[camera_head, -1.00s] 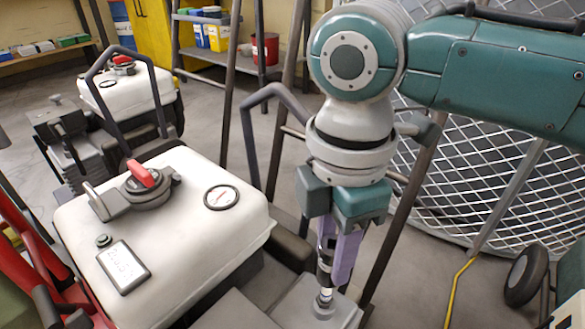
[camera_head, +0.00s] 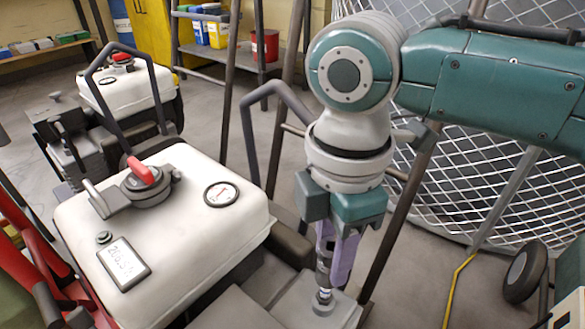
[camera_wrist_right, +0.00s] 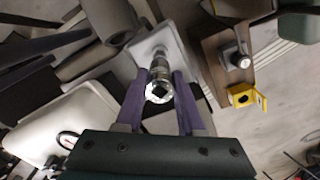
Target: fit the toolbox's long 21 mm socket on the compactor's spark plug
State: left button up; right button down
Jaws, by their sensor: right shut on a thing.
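My right gripper (camera_head: 335,262) points down at the front machine, its purple fingers shut on a long metal socket (camera_head: 324,265). In the right wrist view the socket (camera_wrist_right: 159,84) stands between the fingers (camera_wrist_right: 158,95), its square drive hole facing the camera. The spark plug (camera_head: 323,296) shows as a small metal piece at the socket's lower end, above a grey engine block (camera_head: 345,312). The two look in line, but I cannot tell whether the socket is around the plug or just above it. The compactor has a white tank (camera_head: 165,235) beside this block. My left gripper is out of view.
A dark bar handle (camera_head: 250,130) rises behind the gripper. A second white-tanked machine (camera_head: 125,88) stands at back left. A yellow part (camera_wrist_right: 242,96) shows in the wrist view.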

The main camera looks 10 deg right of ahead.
jog(key=shift+f+b, duration=0.8)
jog(key=shift+f, duration=0.55)
jog(key=shift+f+b, duration=0.7)
jog(key=shift+f, duration=0.4)
jog(key=shift+c, duration=2.2)
grip_release()
notch_tip(320, 180, up, 7)
jog(key=p, duration=0.8)
jog(key=shift+r, duration=0.15)
